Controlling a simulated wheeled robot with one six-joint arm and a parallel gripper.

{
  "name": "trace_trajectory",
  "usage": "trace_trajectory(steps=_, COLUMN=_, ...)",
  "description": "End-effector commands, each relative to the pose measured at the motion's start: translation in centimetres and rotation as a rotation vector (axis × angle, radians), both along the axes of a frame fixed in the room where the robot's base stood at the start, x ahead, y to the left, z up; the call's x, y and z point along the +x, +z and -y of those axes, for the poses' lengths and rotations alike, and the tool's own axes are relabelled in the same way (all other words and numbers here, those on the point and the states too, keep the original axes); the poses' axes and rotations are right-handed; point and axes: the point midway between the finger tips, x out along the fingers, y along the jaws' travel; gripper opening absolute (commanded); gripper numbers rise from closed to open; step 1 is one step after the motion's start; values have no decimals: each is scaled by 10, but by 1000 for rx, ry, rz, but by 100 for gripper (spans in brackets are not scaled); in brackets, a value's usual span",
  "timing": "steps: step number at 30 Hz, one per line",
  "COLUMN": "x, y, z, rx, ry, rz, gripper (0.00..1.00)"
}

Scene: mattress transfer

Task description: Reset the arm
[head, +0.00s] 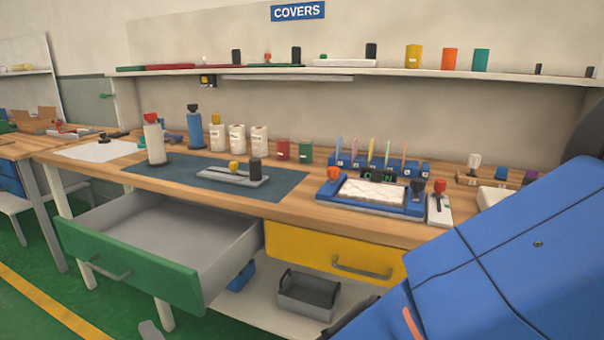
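I cannot make out my gripper in the head view, and nothing shows whether it holds anything. Large blue panelled surfaces (510,255) with dark seams fill the lower right, close to the camera. I cannot tell for sure whether they belong to my arm. They hide the right end of the workbench front. The wooden workbench (300,205) runs across the view. On it, a blue fixture (327,199) holds a white quilted pad (375,191). A grey plate (215,177) with a yellow knob and a dark knob lies on the dark mat (272,187).
The green drawer (130,262) stands pulled out and looks empty; the yellow drawer (310,247) is shut. A grey bin (308,294) sits below. Bottles (155,142), jars and an upper shelf (390,75) stand behind. Green floor (30,268) is clear at left.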

Motion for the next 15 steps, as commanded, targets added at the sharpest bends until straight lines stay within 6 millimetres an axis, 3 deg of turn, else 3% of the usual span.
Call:
trace_trajectory(steps=10, x=40, y=8, z=25, rx=57, ry=-23, rz=-149, gripper=28)
trace_trajectory(steps=15, x=69, y=13, z=51, rx=103, ry=-50, rz=-276, gripper=28)
